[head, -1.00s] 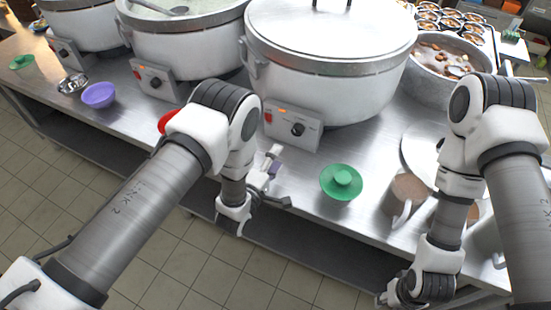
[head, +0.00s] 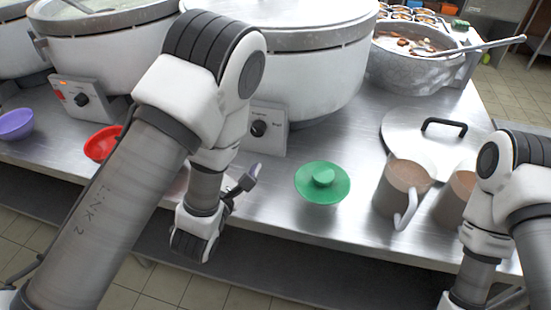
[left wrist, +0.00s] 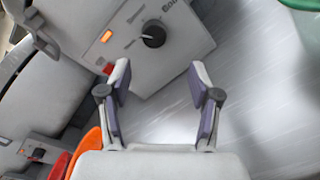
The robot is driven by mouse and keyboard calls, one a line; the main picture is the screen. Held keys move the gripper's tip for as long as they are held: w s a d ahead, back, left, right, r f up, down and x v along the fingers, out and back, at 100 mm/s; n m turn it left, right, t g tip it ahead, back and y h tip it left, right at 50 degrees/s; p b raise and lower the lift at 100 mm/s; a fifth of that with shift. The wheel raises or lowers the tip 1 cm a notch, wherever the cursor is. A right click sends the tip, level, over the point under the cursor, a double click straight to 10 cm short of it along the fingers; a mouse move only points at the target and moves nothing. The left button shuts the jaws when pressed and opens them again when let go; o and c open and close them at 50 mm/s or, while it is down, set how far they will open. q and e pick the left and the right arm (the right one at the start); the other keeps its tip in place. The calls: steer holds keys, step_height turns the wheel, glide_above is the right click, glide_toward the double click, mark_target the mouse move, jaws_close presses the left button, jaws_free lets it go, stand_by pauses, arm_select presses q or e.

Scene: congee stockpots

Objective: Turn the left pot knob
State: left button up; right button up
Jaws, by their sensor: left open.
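The pot (head: 310,75) in the middle has a front panel with a black knob (head: 259,128); in the left wrist view this knob (left wrist: 153,35) sits beside a lit orange lamp. The pot to its left (head: 110,45) has its own panel and black knob (head: 82,99); a second panel (left wrist: 37,153) shows at the wrist view's lower left. My left gripper (head: 246,180) is in front of and below the middle pot's panel. In the wrist view its fingers (left wrist: 158,80) are open and empty, apart from the knob beyond them. My right gripper is out of view.
A green lid (head: 322,181), brown-filled mugs (head: 405,182) and a round metal lid (head: 425,145) lie right on the steel counter (head: 270,215). A soup pot (head: 415,70) stands at the back right.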

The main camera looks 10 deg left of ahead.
mark_target(256, 132)
arm_select(q)
steer(key=shift+w, duration=0.3)
steer(key=shift+w+r, duration=0.2)
steer(key=shift+r, duration=0.1)
steer(key=w, duration=0.2)
steer(key=w+p, duration=0.1)
steer(key=w, duration=0.4)
steer(key=shift+w+d, duration=0.1)
steer(key=shift+d, duration=0.2)
steer(key=c, duration=1.1)
